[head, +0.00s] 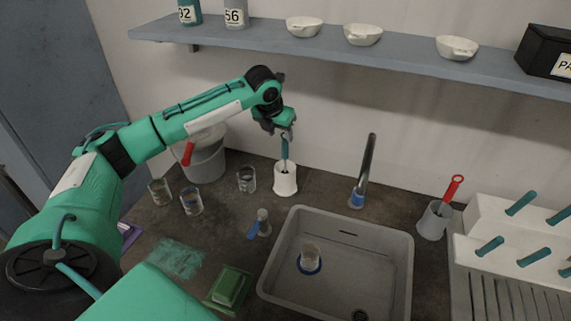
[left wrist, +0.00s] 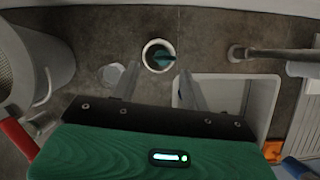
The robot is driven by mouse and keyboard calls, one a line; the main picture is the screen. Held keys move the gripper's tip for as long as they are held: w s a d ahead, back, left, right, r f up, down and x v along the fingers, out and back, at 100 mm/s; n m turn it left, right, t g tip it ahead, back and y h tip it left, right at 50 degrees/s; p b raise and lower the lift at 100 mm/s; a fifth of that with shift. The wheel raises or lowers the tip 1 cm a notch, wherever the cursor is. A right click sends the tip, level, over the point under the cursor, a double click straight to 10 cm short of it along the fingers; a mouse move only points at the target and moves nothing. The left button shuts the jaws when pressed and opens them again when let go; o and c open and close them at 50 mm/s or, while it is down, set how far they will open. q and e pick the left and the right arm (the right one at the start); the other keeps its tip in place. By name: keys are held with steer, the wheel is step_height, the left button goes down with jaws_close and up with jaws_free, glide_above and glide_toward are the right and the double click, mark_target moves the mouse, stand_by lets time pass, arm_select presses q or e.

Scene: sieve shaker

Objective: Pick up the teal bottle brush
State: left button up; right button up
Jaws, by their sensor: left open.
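The teal bottle brush (head: 284,149) stands upright in a white holder (head: 285,183) on the counter behind the sink. In the left wrist view the brush (left wrist: 161,58) shows from above inside the round white rim of its holder (left wrist: 149,46). My left gripper (head: 287,133) is above the brush, near the top of its handle. In the left wrist view the two fingers of this gripper (left wrist: 161,82) are apart, with the brush ahead, between their lines. I cannot tell whether a finger touches the handle. My right gripper is not in view.
The sink (head: 403,260) holds a glass beaker (head: 310,256). A faucet (head: 366,172) rises behind it. Several beakers and a grey bucket (head: 205,163) stand left of the brush. A red-handled brush (head: 452,188) stands in a grey holder at right. A shelf (head: 275,40) runs above.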

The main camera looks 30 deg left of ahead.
mark_target(284, 142)
arm_select(q)
steer(key=shift+x, duration=1.05)
steer(key=shift+w+d+f+p, duration=0.1)
steer(key=shift+w+f+p, duration=0.05)
steer(key=shift+f+p, duration=0.3)
steer(key=x, duration=0.4)
steer(key=shift+w+d+f+p, duration=0.1)
steer(key=shift+f+p, duration=0.05)
steer(key=shift+p, duration=0.25)
steer(key=shift+c, duration=0.5)
jaws_close()
